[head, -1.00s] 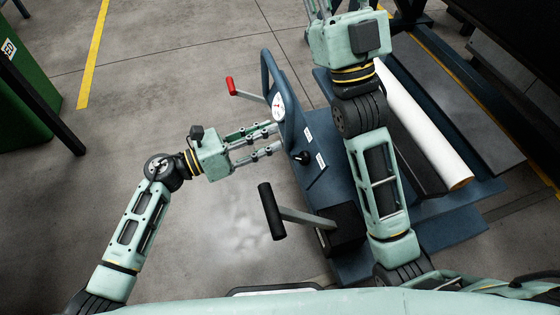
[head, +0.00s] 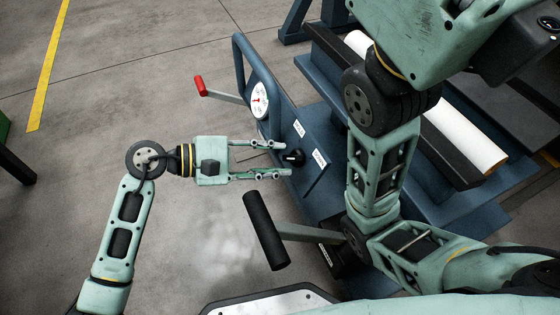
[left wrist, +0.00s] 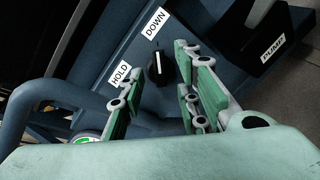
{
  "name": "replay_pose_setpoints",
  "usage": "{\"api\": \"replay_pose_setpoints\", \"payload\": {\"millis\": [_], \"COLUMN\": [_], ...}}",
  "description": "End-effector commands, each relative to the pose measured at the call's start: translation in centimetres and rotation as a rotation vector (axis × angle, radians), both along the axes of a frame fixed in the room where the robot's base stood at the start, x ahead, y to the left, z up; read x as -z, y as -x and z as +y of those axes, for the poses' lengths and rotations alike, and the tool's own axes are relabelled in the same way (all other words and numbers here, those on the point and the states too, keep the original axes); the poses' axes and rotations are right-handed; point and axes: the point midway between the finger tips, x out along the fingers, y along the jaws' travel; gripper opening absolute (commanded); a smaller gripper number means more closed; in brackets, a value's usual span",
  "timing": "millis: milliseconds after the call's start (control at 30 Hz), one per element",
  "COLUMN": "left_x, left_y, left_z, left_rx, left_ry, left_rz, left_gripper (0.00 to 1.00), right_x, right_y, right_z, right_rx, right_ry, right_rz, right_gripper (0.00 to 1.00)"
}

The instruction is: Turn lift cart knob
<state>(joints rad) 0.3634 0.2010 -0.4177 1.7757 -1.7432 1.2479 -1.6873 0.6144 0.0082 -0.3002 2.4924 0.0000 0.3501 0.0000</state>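The black lift cart knob (head: 293,156) sits on the cart's blue panel (head: 268,112), between two white labels. In the left wrist view the knob (left wrist: 157,67) has a white pointer line, and the labels read HOLD (left wrist: 119,73) and DOWN (left wrist: 155,24). My left gripper (head: 284,160) is open, with its fingers pointing at the panel and its tips close to the knob. In the left wrist view the knob lies between and beyond the open fingers, and nothing is held. My right arm is at the right of the head view, but its gripper fingers are out of view.
A black-gripped lever (head: 265,230) stands below my left gripper. A red-handled lever (head: 201,87) and a round gauge (head: 260,100) are above it. A white roll (head: 462,134) lies on the cart at right. Open floor lies to the left.

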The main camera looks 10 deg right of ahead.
Motion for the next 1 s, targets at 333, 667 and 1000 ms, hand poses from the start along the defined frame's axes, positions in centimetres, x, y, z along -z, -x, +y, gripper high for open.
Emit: {"api": "replay_pose_setpoints", "payload": {"millis": [333, 667, 1000], "left_x": [0.6, 0.6, 0.6], "left_y": [-0.1, -0.1, -0.1], "left_z": [-2.1, -2.0, -2.0], "left_rx": [0.000, -0.001, -0.001], "left_ry": [0.000, 0.001, 0.000], "left_rz": [0.001, 0.002, 0.002], "left_gripper": [0.30, 0.15, 0.00], "right_x": [-0.1, -0.1, -0.1], "right_y": [1.1, 1.1, 1.1], "right_z": [0.1, 0.1, 0.1], "right_rx": [0.002, 0.002, 0.002], "right_ry": [0.002, 0.002, 0.002], "right_rz": [-0.029, -0.029, -0.030], "right_gripper": [0.39, 0.39, 0.39]}}
